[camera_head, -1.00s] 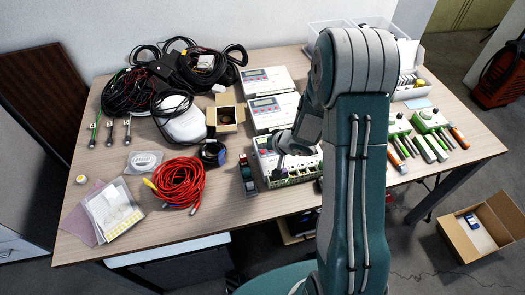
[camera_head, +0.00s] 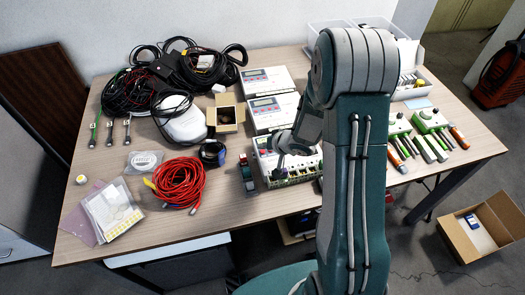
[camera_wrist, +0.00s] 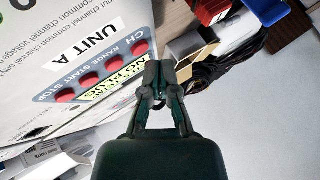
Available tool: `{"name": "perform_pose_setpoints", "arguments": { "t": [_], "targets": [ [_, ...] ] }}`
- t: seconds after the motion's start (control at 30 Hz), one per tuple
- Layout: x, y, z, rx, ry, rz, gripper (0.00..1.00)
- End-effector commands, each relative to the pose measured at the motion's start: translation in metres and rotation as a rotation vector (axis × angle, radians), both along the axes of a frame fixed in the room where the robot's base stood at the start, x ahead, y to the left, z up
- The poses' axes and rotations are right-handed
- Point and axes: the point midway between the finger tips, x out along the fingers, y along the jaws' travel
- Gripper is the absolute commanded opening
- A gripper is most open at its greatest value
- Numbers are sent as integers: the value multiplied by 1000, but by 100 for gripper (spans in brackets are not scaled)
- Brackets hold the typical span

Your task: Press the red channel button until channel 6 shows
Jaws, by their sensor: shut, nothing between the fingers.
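The front unit (camera_head: 300,178), a pale box with a row of terminals, stands nearest the table's front edge. My gripper (camera_head: 278,173) is over it in the head view. In the wrist view its panel, labelled UNIT A, fills the upper left, with a slanted row of red buttons. The red channel button (camera_wrist: 140,47), marked CH, is at the upper right end of the row. My gripper (camera_wrist: 161,64) is shut and empty, its tips just right of and below that button. I cannot tell whether they touch it. No channel number can be read; my arm covers part of the unit.
Two similar units (camera_head: 268,81) stand behind it on the table (camera_head: 235,210). Green-and-orange tools (camera_head: 430,145) lie right of my arm.

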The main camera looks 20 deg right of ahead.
Motion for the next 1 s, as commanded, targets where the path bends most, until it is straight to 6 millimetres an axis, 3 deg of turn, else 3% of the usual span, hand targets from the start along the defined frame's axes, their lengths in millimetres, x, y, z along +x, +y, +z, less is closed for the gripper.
{"name": "perform_pose_setpoints", "arguments": {
  "t": [1.0],
  "targets": [
    [-1,0,-9,0,0,0,0]
  ]
}}
